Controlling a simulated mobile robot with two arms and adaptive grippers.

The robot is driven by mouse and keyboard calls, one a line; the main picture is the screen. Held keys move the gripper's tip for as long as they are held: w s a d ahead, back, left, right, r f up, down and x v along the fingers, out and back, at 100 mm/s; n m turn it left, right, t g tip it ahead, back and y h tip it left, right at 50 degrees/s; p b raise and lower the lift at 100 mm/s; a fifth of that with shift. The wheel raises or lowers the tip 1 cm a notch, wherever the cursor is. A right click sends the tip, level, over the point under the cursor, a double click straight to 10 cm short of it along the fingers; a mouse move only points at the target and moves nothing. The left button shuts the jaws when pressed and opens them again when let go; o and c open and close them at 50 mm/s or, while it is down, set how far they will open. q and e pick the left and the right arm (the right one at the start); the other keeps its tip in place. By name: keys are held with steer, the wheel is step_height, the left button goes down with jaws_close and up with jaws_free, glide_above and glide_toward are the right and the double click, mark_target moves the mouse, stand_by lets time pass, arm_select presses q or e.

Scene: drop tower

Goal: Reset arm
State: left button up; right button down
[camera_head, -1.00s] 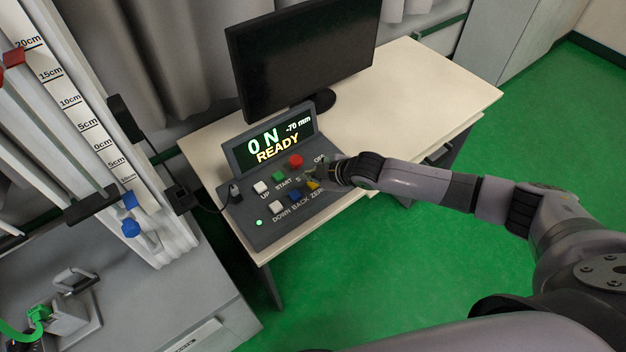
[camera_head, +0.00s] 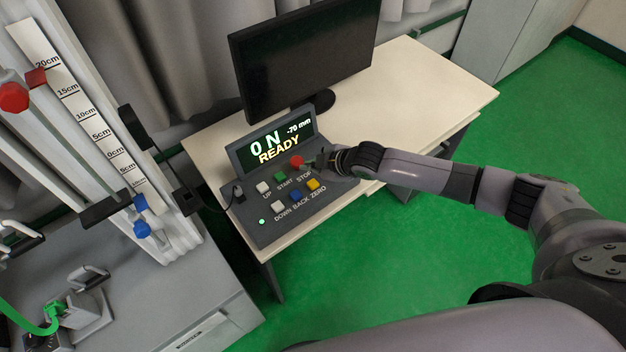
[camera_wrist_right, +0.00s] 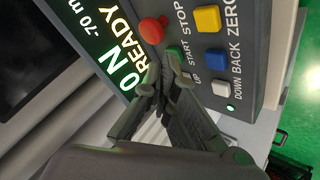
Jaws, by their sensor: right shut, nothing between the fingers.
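My right gripper (camera_head: 318,162) is shut and empty, above the upper right part of the grey control panel (camera_head: 290,225), close to the red STOP button (camera_head: 297,161). The yellow ZERO button (camera_head: 312,184) is uncovered, with the blue BACK button (camera_head: 295,196) beside it. The panel display (camera_head: 275,146) reads 0 N, -70 mm and READY. In the right wrist view, the closed fingertips (camera_wrist_right: 158,72) show in front of the panel, near the green START button (camera_wrist_right: 173,54). Whether they touch the panel is hard to tell. My left gripper is not in view.
A black monitor (camera_head: 305,55) stands behind the panel on the cream table (camera_head: 425,90). A drop tower with a cm scale (camera_head: 75,90) stands at the left, with a grey bench (camera_head: 185,300) below it. Green floor (camera_head: 400,260) is open in front of the table.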

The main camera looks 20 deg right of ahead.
stand_by(0.3)
steer(key=s+a+r+m+g, duration=0.2)
steer(key=s+a+m, duration=0.2)
steer(key=s+a, duration=0.9)
steer(key=s+d+r+m+g+h, duration=0.2)
steer(key=s+d+m+h, duration=0.3)
steer(key=s+d+m, duration=0.9)
steer(key=s+d+f+n+g+b, duration=0.1)
steer(key=s+f+n+b, duration=0.15)
steer(key=f, duration=1.35)
steer(key=s+d+f+n+g+b, duration=0.15)
steer(key=s+f, duration=0.25)
steer(key=f, duration=1.1)
steer(key=s+d+f+n+b, duration=0.1)
steer(key=s+d+f+b, duration=0.1)
steer(key=s+f, duration=1.4)
step_height(320, 180, down, 2)
steer(key=shift+s+d+f, duration=0.1)
steer(key=shift+s+d, duration=0.25)
steer(key=shift+d, duration=0.35)
